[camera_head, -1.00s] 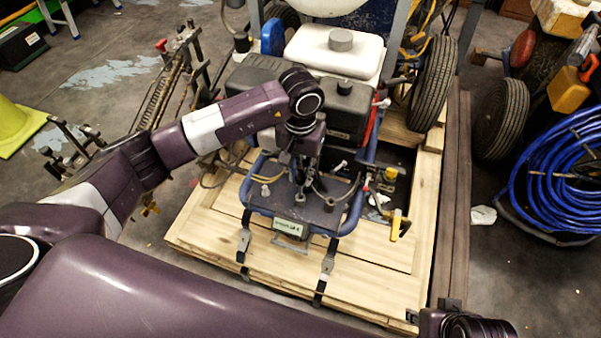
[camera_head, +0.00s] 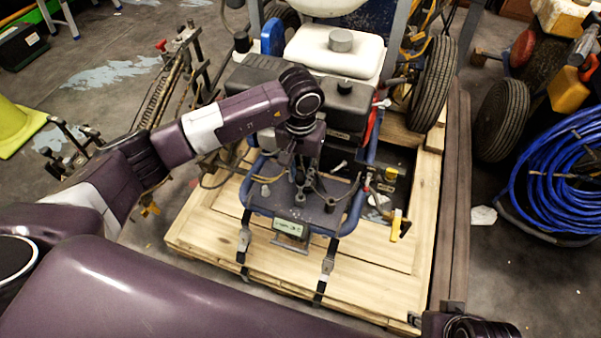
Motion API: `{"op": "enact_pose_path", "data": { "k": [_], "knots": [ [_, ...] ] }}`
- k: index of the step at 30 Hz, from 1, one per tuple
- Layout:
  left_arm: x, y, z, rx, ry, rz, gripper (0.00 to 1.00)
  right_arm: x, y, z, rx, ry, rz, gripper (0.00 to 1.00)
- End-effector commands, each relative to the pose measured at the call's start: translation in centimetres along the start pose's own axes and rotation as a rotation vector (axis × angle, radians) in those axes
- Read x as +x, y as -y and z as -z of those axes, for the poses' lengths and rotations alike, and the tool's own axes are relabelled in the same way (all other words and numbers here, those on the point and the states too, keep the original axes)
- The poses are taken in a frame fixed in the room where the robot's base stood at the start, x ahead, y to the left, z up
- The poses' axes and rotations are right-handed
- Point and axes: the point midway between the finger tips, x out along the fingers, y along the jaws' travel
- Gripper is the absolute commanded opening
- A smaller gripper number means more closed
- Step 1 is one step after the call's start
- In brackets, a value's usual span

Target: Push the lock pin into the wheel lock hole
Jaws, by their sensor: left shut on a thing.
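A line striper (camera_head: 262,198) with a blue tubular frame, a dark platform and an engine stands on a wooden pallet (camera_head: 210,220). My left gripper (camera_head: 302,190) points down over the platform, below the dark wrist. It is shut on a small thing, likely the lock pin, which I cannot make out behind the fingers. The wheel lock hole cannot be picked out. My right gripper is not visible; only a dark part of my right arm (camera_head: 478,328) shows at the lower right edge.
A yellow-handled lever (camera_head: 400,226) sits right of the platform. Straps (camera_head: 328,262) hang over the pallet's front. A blue hose coil (camera_head: 560,170) and loose wheels (camera_head: 502,120) lie to the right. A yellow cone (camera_head: 15,125) stands at the left.

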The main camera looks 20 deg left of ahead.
Motion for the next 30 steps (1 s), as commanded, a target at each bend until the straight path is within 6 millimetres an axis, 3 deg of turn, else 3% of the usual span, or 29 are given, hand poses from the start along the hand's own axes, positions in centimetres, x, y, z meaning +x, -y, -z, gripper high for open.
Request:
{"op": "enact_pose_path", "data": {
  "k": [30],
  "knots": [
    [1.5, 0.0, 0.0, 0.000, -0.001, 0.000, 0.00, -0.1, 0.1, -0.6, 0.001, 0.001, 0.001, 0.29]
  ]
}}
